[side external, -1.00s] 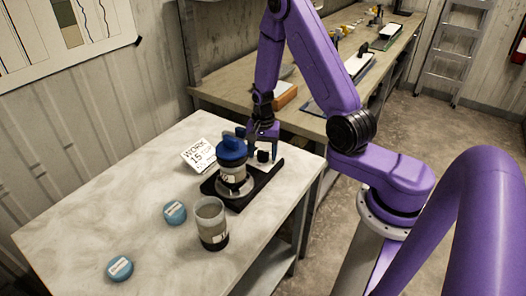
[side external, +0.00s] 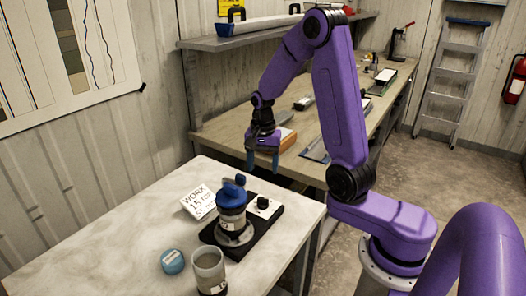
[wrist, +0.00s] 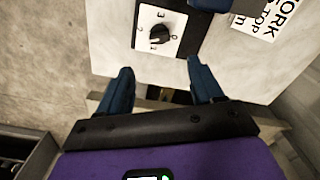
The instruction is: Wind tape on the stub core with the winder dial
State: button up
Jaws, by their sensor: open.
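The winder is a black base (side external: 274,217) on the pale table. Its dial (side external: 263,203), a black knob on a white numbered plate, sits at the base's far right end. The dial shows in the wrist view (wrist: 160,35), but its exact setting is hard to read. A short labelled core (side external: 232,223) stands upright on the winder's round plate under a blue top (side external: 232,194). A grey-topped open cylinder (side external: 208,260) stands in front, apart from the winder. I cannot tell which is the stub core. My gripper (side external: 262,165) is open and empty, above and beyond the dial, touching nothing.
A white card (side external: 198,202) with writing lies behind the winder. A blue disc-shaped cap (side external: 172,261) lies on the table left of the grey cylinder. A long workbench (side external: 225,129) with tools runs behind. The table's left part is clear.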

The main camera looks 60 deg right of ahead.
notch_tip(320, 180, up, 4)
jog(key=r, duration=0.1)
send_over(263, 198)
jog(key=shift+d+f, duration=0.1)
jog(key=shift+f, duration=0.15)
jog(key=c, duration=0.4)
notch_tip(263, 198, down, 16)
jog(key=n, duration=1.8)
jog(key=shift+f, duration=0.15)
jog(key=shift+c, duration=0.2)
grip_shut()
